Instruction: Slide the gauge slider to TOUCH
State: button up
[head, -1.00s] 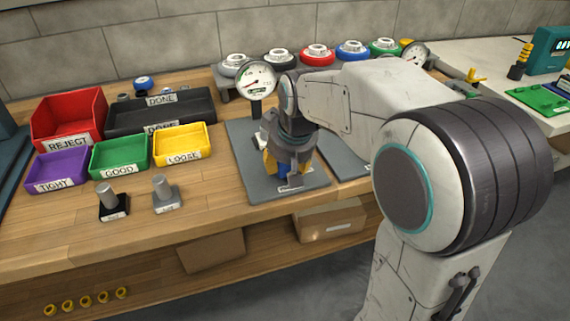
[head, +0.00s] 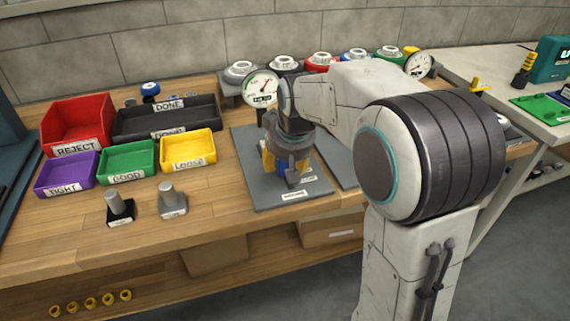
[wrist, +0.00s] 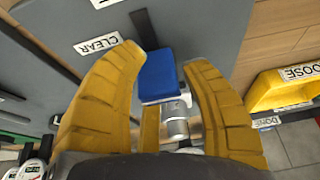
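The blue slider block (wrist: 157,76) sits on the dark slot of the grey gauge plate (wrist: 215,25). A silver cylinder (wrist: 176,125) shows just below the block in the wrist view. My gripper (wrist: 165,62) is open, with its yellow fingers on both sides of the block and a visible gap on each side. In the head view my gripper (head: 283,168) is low over the plate (head: 255,190). The CLEAR label (wrist: 97,44) lies left of the block in the wrist view. The dial gauge (head: 262,86) stands behind; I cannot read the TOUCH label.
The yellow LOOSE bin (head: 188,145), green GOOD bin (head: 127,160) and purple TIGHT bin (head: 66,175) stand left of the plate. Two grey pegs stand on blocks in front of them (head: 171,199). A second gauge (head: 418,65) stands behind my arm.

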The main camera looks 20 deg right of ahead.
jog(key=o, duration=0.4)
jog(key=shift+c, duration=0.2)
jog(key=v, duration=1.2)
jog(key=s+r+p, duration=0.4)
jog(key=s+p, duration=0.6)
jog(key=s+r+g+p, duration=0.1)
jog(key=s+r+p, duration=0.3)
jog(key=s+p, duration=0.6)
jog(key=shift+s+r+p, duration=0.3)
jog(key=shift+s+p, duration=0.05)
jog(key=shift+p, duration=0.2)
